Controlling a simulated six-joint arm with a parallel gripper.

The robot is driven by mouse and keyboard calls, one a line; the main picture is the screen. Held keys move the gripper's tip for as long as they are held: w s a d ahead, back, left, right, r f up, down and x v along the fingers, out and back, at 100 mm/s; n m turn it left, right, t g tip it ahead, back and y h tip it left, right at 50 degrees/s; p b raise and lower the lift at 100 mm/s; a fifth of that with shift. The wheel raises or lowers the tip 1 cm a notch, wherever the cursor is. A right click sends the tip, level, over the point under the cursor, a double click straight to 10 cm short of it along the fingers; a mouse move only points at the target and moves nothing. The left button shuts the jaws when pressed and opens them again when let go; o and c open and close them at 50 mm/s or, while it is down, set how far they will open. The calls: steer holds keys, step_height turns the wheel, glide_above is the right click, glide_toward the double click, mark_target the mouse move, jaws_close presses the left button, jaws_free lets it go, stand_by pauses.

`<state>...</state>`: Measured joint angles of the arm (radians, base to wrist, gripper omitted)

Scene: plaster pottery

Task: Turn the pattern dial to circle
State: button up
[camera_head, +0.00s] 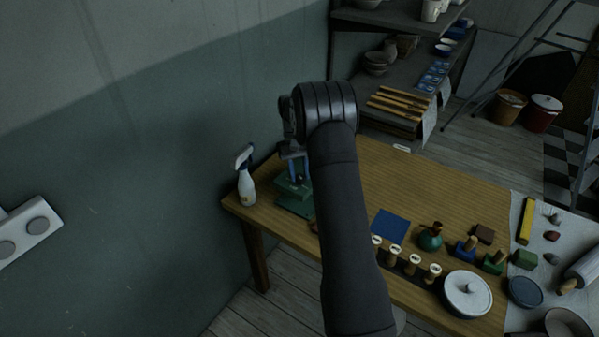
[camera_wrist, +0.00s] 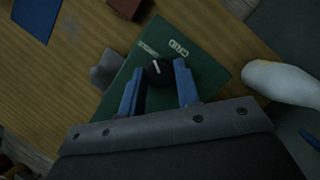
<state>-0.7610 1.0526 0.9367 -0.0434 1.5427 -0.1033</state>
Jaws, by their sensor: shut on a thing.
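The pattern dial is a small black round knob (camera_wrist: 158,71) with a pale pointer line, on a green panel (camera_wrist: 205,70) in the wrist view. The panel shows the word GRID and another, smaller marking that I cannot read. My gripper (camera_wrist: 159,84) has its two blue fingers on either side of the knob and is shut on it. In the head view the green device (camera_head: 293,205) stands at the table's far left end, and my gripper (camera_head: 298,170) reaches down over it. My arm hides part of the device there, and the dial cannot be made out.
A white spray bottle (camera_head: 246,180) stands left of the device, close to the table edge; it also shows in the wrist view (camera_wrist: 283,82). A blue square (camera_head: 390,224), stamps, a green round pot (camera_head: 430,238) and a lidded white pot (camera_head: 467,294) are further right on the table.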

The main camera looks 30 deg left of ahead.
steer(key=shift+n, duration=0.4)
steer(key=o, duration=1)
steer(key=shift+c, duration=0.2)
steer(key=v, duration=1.2)
steer(key=shift+s, duration=0.2)
steer(key=shift+f, duration=0.1)
steer(key=x, duration=1.1)
steer(key=shift+d+f, duration=0.15)
steer(key=shift+f, duration=0.25)
steer(key=shift+r, duration=0.1)
